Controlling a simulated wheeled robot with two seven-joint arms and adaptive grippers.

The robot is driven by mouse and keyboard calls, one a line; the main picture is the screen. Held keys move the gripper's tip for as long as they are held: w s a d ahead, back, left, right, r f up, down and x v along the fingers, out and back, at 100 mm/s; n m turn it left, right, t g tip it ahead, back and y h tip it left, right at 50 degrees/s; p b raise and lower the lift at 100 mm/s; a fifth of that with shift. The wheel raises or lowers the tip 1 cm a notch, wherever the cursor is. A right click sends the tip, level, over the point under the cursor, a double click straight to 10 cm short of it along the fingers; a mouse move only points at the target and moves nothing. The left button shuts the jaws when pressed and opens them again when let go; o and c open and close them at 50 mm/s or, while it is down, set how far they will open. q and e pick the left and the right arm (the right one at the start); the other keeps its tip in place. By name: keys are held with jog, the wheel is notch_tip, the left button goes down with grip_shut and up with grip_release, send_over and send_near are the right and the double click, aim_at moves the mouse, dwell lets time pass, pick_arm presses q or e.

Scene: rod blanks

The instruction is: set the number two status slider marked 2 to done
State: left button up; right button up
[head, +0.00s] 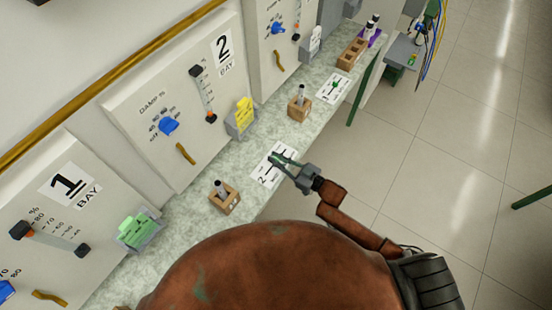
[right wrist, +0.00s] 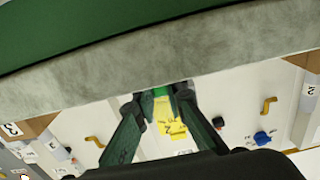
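The number two status slider is a white card (head: 264,176) marked 2, lying flat on the counter in front of bay 2. My right gripper (head: 277,158) reaches over it from the right, its fingers covering part of the card. In the right wrist view, my right gripper's fingertips (right wrist: 161,97) come close together on both sides of a green knob (right wrist: 160,91), which fills the gap between them. Firm contact is hard to make out. The slider's end labels are too small to read. My left gripper is not in view.
The bay 2 panel (head: 160,90) stands behind, with a yellow card (head: 243,112) at its foot. Wooden blocks (head: 225,202) and (head: 299,108) holding rods stand on either side. Another slider card (head: 333,88) lies farther back. The counter's front edge is close to my forearm.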

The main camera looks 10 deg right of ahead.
aim_at(285, 150)
grip_shut()
jog(key=shift+d, duration=0.1)
jog(key=w+d+b, duration=0.1)
jog(key=w+d, duration=0.3)
jog(key=shift+f, duration=0.1)
jog(key=shift+w+d, duration=0.25)
jog(key=o, duration=0.5)
grip_release()
jog(key=shift+d, duration=0.1)
jog(key=shift+o, duration=0.5)
